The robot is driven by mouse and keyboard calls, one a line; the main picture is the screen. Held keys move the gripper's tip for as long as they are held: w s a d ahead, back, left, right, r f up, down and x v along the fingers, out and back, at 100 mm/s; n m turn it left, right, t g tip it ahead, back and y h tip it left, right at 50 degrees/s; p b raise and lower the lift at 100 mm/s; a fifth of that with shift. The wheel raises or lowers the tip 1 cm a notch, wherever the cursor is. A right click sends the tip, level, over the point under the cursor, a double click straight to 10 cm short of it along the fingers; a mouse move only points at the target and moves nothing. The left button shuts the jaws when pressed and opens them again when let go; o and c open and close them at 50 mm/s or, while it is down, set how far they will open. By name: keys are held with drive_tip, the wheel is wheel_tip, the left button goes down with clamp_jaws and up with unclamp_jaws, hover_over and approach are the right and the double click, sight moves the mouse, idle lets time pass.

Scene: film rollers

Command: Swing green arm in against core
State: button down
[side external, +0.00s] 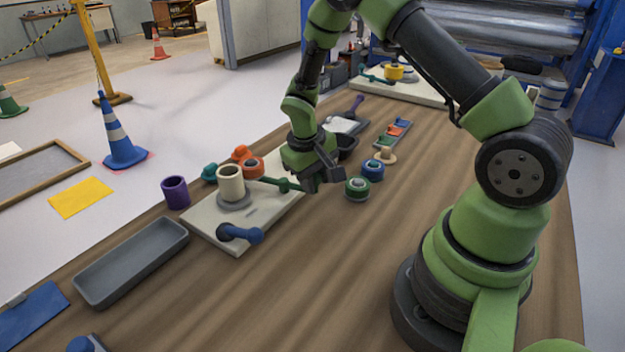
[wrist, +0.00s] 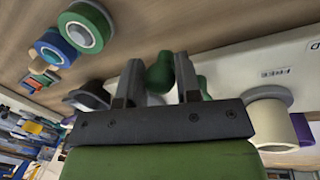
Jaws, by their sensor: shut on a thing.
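The green arm (side external: 283,185) lies over the pale board (side external: 206,226), between the core and my gripper. The core is a cream cylinder (side external: 231,182) standing upright on a grey round base; it also shows at the right of the wrist view (wrist: 272,122). My gripper (side external: 318,186) is at the board's right side, shut on the green arm's knob. In the wrist view the green knob (wrist: 160,73) sits between the two fingers (wrist: 158,85). The arm appears apart from the core; its full length is partly hidden by my gripper.
A blue arm (side external: 240,234) sits at the board's front edge. Orange rollers (side external: 253,167) and a teal piece (side external: 209,173) stand behind the core. Green (side external: 357,187) and blue (side external: 373,170) rolls stand right of my gripper. A grey tray (side external: 131,262) and purple cup (side external: 175,192) are left.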

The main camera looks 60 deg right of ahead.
drive_tip(key=shift+w+d+n, duration=0.15)
drive_tip(key=shift+d+n, duration=0.25)
drive_tip(key=shift+n, duration=0.3)
drive_tip(key=shift+w+d, duration=0.1)
drive_tip(key=c, duration=0.8)
unclamp_jaws()
drive_tip(key=r, duration=0.3)
drive_tip(key=a+r, duration=0.1)
drive_tip(key=r, duration=0.2)
drive_tip(key=a+r, duration=0.1)
drive_tip(key=r, duration=0.2)
drive_tip(key=shift+w+r, duration=0.1)
drive_tip(key=shift+r, duration=0.3)
